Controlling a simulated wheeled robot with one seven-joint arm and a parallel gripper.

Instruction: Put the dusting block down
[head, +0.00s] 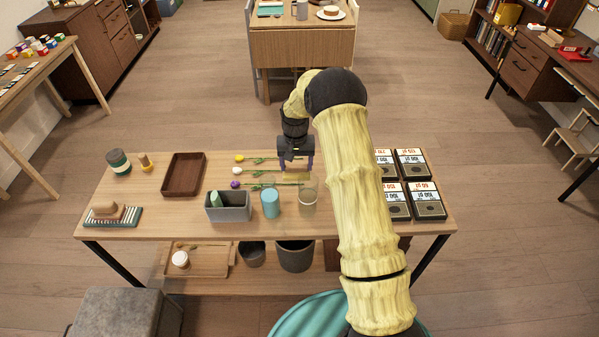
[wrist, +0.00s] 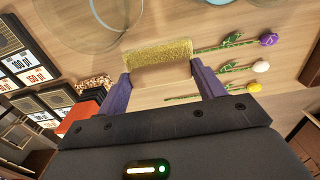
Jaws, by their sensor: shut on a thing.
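The dusting block (wrist: 158,55), with a fuzzy golden-yellow side and a plain tan side, is between the two purple fingers of my gripper (wrist: 161,72) in the wrist view. My gripper is shut on it. In the head view my gripper (head: 296,161) is over the middle of the wooden table (head: 330,225), and the block (head: 297,175) shows below the fingers. It is close to the tabletop; I cannot tell whether it touches.
Flowers (head: 238,170) lie just left of the block, their stems reaching towards it. A clear glass (head: 308,197), blue cup (head: 270,203) and grey bin (head: 228,207) stand in front. Numbered black cards (head: 411,163) lie right. A brown tray (head: 183,175) lies left.

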